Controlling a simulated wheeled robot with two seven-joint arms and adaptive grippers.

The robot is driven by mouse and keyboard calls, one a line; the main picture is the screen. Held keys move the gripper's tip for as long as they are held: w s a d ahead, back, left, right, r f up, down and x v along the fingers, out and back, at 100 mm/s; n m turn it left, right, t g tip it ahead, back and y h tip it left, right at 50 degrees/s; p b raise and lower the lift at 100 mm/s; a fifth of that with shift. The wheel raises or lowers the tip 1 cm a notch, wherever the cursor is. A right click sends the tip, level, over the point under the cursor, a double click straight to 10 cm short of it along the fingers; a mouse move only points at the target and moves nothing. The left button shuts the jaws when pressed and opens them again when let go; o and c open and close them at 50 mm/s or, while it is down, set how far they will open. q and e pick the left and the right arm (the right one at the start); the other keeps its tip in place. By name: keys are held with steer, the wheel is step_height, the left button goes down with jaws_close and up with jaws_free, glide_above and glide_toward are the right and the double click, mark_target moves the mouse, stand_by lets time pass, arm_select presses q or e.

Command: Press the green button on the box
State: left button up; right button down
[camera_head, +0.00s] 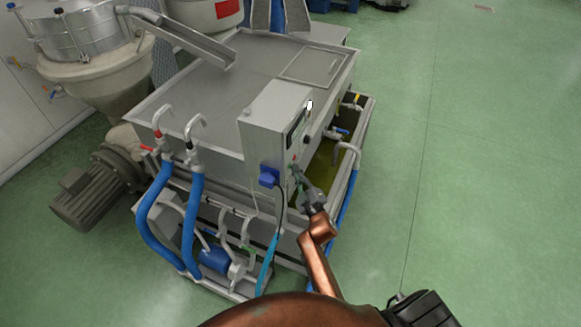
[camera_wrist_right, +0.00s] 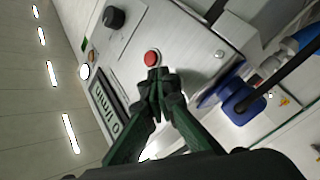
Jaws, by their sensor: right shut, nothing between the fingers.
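The grey control box (camera_head: 264,120) stands at the front corner of the steel machine, its panel facing right. My right gripper (camera_head: 295,170) is at the lower part of that panel, fingers pointing at it. In the right wrist view the fingers (camera_wrist_right: 157,76) are shut and empty, their tips just beside or over the lower edge of a red button (camera_wrist_right: 152,58). Contact cannot be told. The panel also shows a black knob (camera_wrist_right: 114,17) and a display (camera_wrist_right: 105,108). I cannot make out a green button; the fingers cover part of the panel. My left gripper is not in view.
A blue plug (camera_head: 268,176) with a cable sits on the box's front face; it also shows in the wrist view (camera_wrist_right: 236,100). Blue hoses (camera_head: 196,215) and valves stand at the machine's front. The green floor (camera_head: 480,150) at the right is clear.

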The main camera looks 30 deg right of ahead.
steer(key=shift+s+d, duration=0.45)
steer(key=shift+s, duration=0.1)
steer(key=shift+p, duration=0.3)
steer(key=s+d+p, duration=0.1)
steer(key=s+d, duration=0.2)
steer(key=shift+s+d, duration=0.1)
steer(key=shift+s, duration=0.3)
stand_by(0.4)
